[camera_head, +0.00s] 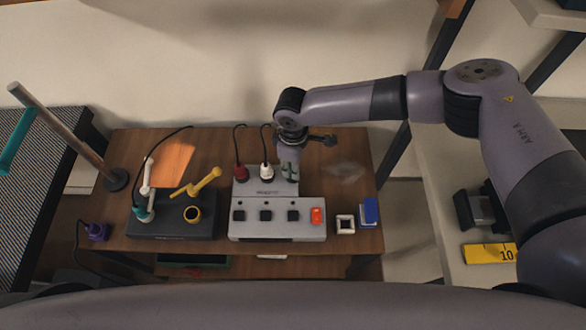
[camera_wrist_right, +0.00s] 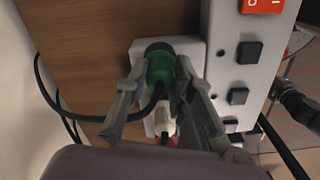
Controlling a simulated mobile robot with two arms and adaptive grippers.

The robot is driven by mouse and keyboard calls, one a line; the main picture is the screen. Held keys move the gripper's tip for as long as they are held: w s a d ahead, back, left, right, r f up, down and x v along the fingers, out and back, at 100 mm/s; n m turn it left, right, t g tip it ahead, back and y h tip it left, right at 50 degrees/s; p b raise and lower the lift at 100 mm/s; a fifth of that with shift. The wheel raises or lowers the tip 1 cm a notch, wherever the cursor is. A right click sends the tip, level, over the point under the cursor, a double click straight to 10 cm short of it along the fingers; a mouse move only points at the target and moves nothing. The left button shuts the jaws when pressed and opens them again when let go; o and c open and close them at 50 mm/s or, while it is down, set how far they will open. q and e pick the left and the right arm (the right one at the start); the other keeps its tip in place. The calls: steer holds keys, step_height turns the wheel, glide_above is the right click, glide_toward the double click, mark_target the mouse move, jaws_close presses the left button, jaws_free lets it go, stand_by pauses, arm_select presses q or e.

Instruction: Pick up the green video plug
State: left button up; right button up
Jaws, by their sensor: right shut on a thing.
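The green video plug (camera_wrist_right: 160,70) shows in the right wrist view, upright over the pale back part of the switch box, with a dark end and a black cable. My right gripper (camera_wrist_right: 157,82) has its two fingers on either side of it and is shut on it. In the head view my right gripper (camera_head: 289,172) hangs over the back right of the switch box (camera_head: 250,190) and hides most of the plug. I cannot tell whether the plug is still seated. My left gripper is not in view.
A white plug (camera_head: 267,171) and a red plug (camera_head: 241,173) stand close to the left of my right gripper. The switch box has black switches and a red one (camera_head: 317,215). A dark station (camera_head: 172,225) with a yellow handle stands left, a blue block (camera_head: 369,211) right.

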jaws_close()
steer(key=shift+r, duration=0.1)
